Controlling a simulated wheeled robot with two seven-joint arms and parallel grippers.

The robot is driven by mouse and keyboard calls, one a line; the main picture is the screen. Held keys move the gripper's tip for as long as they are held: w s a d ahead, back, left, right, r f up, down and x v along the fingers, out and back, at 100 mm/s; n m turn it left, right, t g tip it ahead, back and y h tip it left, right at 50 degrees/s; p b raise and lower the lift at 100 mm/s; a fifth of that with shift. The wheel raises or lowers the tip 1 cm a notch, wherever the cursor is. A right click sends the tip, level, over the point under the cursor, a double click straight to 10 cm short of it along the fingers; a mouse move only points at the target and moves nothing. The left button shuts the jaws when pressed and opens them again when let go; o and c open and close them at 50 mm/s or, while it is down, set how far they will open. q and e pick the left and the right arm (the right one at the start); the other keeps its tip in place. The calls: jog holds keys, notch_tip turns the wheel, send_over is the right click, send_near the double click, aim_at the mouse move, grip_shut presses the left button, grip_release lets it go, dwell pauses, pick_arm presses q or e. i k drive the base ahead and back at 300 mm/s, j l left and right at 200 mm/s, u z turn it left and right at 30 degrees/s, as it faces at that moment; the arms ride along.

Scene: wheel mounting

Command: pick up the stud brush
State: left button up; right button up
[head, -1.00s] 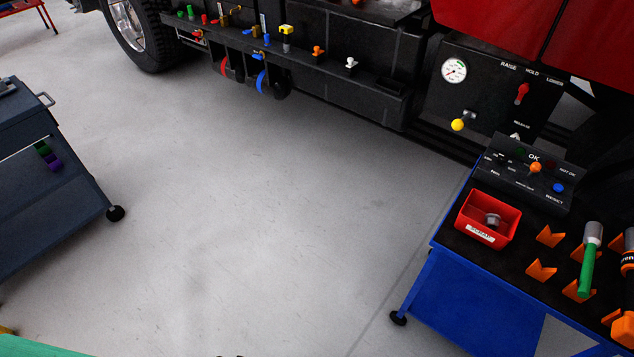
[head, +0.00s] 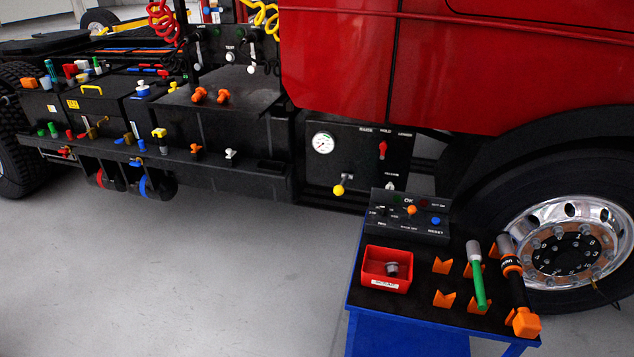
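The likely stud brush (head: 477,275), a tool with a green handle and a grey cylindrical head, lies across orange V-shaped holders on the blue cart (head: 362,327) at the right. Its green end points toward the cart's near edge and its grey head toward the truck. Neither of my grippers shows in the head view, and nothing is seen touching the tool.
A black-and-orange tool (head: 513,280) lies close to its right. Empty orange holders (head: 443,265) and a red bin (head: 387,269) holding a metal part are on its left. A control box (head: 411,216) stands behind. The truck wheel (head: 566,244) is close behind the cart. Floor left is clear.

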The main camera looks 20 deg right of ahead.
aim_at(474, 252)
jog(key=i+j+z, duration=0.2)
jog(key=i, duration=0.15)
jog(key=i+z, duration=0.2)
jog(key=i+j+z, duration=0.1)
jog(key=z, duration=1.5)
jog(key=i+l, duration=0.2)
jog(key=l, duration=0.15)
jog(key=i+l+u, duration=0.1)
jog(key=l, duration=0.2)
jog(key=i+l, duration=0.25)
jog(key=i+l+u, duration=0.1)
jog(key=l, duration=0.35)
jog(key=i+l, duration=0.2)
jog(key=l, duration=0.15)
jog(key=i+l, duration=0.15)
jog(key=l, duration=0.2)
jog(key=u, duration=0.05)
